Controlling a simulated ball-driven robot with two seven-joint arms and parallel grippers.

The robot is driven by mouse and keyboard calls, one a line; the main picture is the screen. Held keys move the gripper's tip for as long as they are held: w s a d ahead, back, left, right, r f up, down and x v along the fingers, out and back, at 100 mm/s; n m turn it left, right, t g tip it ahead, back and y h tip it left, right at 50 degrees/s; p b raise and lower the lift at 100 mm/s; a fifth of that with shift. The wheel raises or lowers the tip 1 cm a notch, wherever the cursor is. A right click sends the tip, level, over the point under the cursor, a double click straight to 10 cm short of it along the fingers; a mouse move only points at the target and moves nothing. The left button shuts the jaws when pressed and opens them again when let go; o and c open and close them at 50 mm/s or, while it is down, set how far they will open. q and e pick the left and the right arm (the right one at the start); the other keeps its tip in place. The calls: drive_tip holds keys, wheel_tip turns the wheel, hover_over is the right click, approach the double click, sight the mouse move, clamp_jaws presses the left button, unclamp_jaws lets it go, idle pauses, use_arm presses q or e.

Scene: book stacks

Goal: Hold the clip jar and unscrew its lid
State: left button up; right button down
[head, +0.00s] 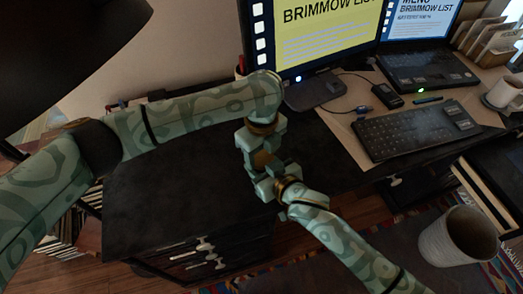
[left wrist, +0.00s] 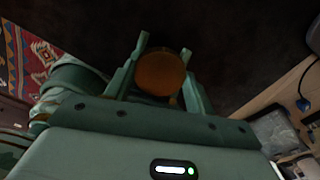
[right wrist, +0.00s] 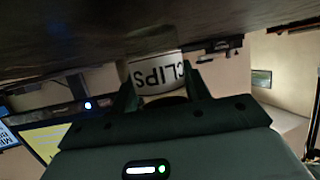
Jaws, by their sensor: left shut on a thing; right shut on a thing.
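The clip jar is held between my two grippers above the dark desk. Its brown round lid (left wrist: 160,73) faces the left wrist camera, and a small brown patch of it (head: 262,158) shows in the head view. My left gripper (head: 258,150) has its fingers on either side of the lid; it also shows in the left wrist view (left wrist: 160,80). My right gripper (right wrist: 160,90) is shut on the white jar body (right wrist: 156,72), whose "CLIPS" label reads upside down in the right wrist view. In the head view the grippers hide most of the jar.
The dark desk top (head: 160,195) is bare to the left. Drawers (head: 200,262) are below.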

use_arm(q)
drive_tip(key=n, duration=0.6)
drive_tip(key=o, duration=1.1)
drive_tip(key=shift+r, duration=0.1)
